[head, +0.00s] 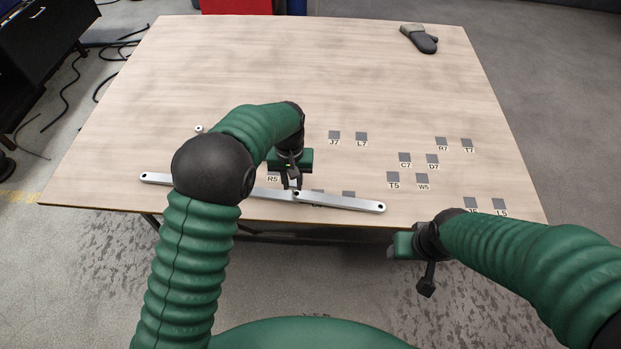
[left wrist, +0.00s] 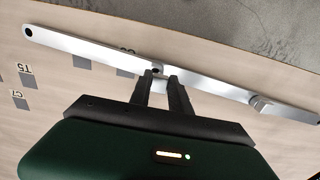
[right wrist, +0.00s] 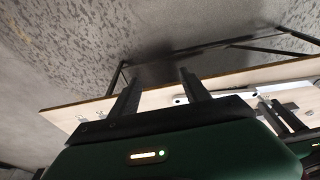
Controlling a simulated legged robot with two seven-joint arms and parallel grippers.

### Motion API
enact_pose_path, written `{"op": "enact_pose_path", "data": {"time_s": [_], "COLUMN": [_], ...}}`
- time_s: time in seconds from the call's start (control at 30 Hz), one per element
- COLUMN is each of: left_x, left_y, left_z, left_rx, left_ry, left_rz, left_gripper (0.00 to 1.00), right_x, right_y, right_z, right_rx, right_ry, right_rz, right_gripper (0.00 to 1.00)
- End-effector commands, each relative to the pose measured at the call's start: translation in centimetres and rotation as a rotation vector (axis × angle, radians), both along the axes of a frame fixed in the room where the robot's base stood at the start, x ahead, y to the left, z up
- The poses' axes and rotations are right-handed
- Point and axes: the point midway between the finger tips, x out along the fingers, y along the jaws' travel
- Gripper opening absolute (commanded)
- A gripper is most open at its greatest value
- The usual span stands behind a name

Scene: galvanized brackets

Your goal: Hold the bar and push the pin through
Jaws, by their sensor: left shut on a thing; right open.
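A small pale piece with a dark centre (head: 198,129), perhaps the pin, lies partly hidden behind my left arm. My right gripper (right wrist: 158,75) is open and empty, off the table's front edge.
Several grey squares with labels, such as T5 (head: 393,177), mark the wooden table (head: 240,60).

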Motion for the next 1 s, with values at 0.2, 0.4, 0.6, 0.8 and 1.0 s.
{"op": "enact_pose_path", "data": {"time_s": [0.2, 0.4, 0.6, 0.8, 1.0], "left_x": [0.0, 0.0, 0.0, -0.1, -0.1], "left_y": [-0.2, 0.0, 0.1, -0.1, 0.0], "left_z": [0.0, 0.0, 0.1, 0.1, 0.1], "left_rx": [0.001, -0.001, -0.001, 0.000, 0.000], "left_ry": [0.000, 0.000, -0.002, -0.002, -0.001], "left_rz": [-0.001, -0.001, -0.001, -0.001, -0.001], "left_gripper": [0.00, 0.00, 0.00, 0.00, 0.00], "right_x": [3.1, 11.0, 17.3, 19.9, 20.1], "right_y": [0.7, 4.3, 8.4, 10.1, 11.1], "right_z": [0.1, -0.5, -1.2, -1.3, -3.3], "right_rx": [-0.016, 0.002, 0.084, 0.122, 0.127], "right_ry": [0.028, 0.065, -0.017, -0.110, -0.117], "right_rz": [0.179, 0.715, 1.232, 1.466, 1.490], "right_gripper": [0.55, 0.55, 0.55, 0.55, 0.55]}}
